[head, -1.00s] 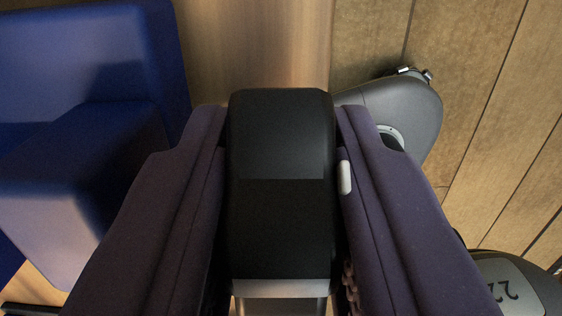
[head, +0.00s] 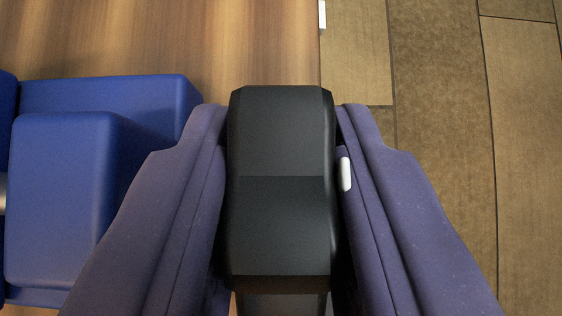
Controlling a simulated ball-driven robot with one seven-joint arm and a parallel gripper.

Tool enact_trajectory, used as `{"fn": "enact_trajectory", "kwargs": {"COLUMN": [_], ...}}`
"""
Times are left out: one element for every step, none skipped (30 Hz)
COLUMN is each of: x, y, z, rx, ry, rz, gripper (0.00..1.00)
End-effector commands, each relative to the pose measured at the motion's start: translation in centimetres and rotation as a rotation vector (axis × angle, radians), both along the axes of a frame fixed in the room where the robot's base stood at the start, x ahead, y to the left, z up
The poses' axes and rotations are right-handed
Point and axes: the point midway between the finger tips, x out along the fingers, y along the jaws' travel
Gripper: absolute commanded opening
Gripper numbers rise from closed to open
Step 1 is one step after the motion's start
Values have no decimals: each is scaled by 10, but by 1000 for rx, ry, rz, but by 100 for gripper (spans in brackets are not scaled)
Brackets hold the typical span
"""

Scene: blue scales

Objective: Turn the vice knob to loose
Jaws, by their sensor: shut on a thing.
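My gripper (head: 281,112) fills the middle of the head view, with a purple padded finger on each side. It is shut on a black block (head: 281,215) that sits between the fingers. The block hides what lies directly beyond and under it. A blue block-shaped thing (head: 62,195) stands to the left of my gripper, on the wood. A bit of a metal rod shows beside it at the left edge of the view. I cannot tell whether the blue thing is part of the vice. No knob can be made out.
A striped wooden surface (head: 150,40) lies at the top left and ends at a straight edge near the middle. Brown floor planks (head: 440,150) fill the right and look clear. A small white piece (head: 322,14) shows at the edge, at the top.

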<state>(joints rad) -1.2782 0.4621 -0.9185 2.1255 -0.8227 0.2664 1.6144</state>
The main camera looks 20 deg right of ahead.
Motion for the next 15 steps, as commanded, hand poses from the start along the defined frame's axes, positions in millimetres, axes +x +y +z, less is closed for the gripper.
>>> {"fn": "enact_trajectory", "kwargs": {"x": [-1,-1,-1,-1,0,-1,-1,0,0,0,0,0,0,0,0], "y": [1,1,1,1,1,1,1,1,1,0,0,0,0,0,0], "z": [-1,0,0,0,0,0,0,0,0,0,0,0,0,0,0], "rx": [-9,-11,-12,-15,-17,-18,-18,-18,-18,-19,-18,-18,-18,-18,-18], "ry": [-12,-19,-28,-34,-39,-43,-47,-49,-51,-52,-53,-53,-53,-53,-53], "rz": [3,4,4,3,1,2,3,2,1,0,-1,-1,-1,-1,-1], "gripper": [0,0,0,0,0,0,0,0,0,0,0,0,0,0,0]}}
